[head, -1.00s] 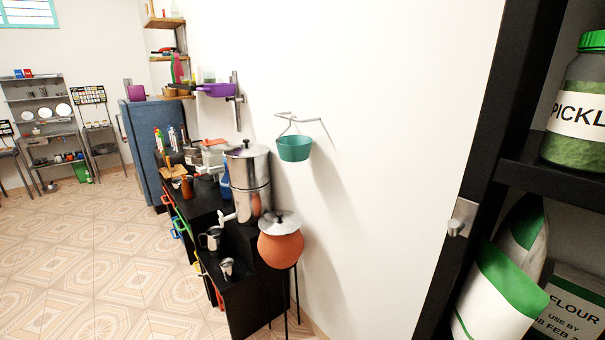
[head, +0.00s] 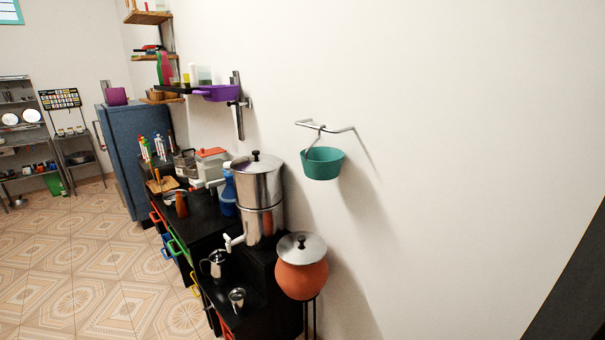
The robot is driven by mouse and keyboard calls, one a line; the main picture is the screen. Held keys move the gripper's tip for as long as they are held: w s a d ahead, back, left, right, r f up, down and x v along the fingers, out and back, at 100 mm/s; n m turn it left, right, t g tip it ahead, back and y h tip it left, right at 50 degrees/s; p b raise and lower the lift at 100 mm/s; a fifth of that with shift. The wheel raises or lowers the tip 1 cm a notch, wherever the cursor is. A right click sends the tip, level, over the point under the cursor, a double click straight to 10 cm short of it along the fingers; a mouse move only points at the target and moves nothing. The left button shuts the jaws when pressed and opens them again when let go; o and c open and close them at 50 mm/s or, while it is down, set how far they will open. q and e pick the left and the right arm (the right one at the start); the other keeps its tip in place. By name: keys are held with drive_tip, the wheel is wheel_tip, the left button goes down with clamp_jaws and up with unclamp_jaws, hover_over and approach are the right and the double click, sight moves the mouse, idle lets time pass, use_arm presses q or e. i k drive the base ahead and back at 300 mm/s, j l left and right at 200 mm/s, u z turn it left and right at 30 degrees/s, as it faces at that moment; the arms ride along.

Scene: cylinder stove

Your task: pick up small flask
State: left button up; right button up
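No small flask can be told for certain; the vessels are small in the head view. A small metal cup-like vessel (head: 237,298) stands at the front end of the black counter. A larger metal pitcher with a handle (head: 217,263) stands just behind it. A blue bottle-like container (head: 228,192) is partly hidden behind the tall steel water filter (head: 262,187). Neither of my grippers is in view.
The black counter (head: 262,322) runs along the white wall. An orange clay pot (head: 301,279) with a metal lid stands on a stand beside it. A teal pot (head: 322,164) hangs from a wall hook. Tiled floor (head: 90,270) lies open at left.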

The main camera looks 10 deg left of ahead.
sight(180, 205)
drive_tip(key=i+j, duration=0.15)
drive_tip(key=j, duration=0.25)
drive_tip(key=i+j+z, duration=0.15)
drive_tip(key=j, duration=0.25)
drive_tip(key=i+j, duration=0.15)
drive_tip(key=j, duration=0.25)
drive_tip(key=i+j+z, duration=0.1)
drive_tip(key=j, duration=0.35)
drive_tip(key=i+j, duration=0.2)
drive_tip(key=j, duration=0.2)
drive_tip(key=z, duration=0.05)
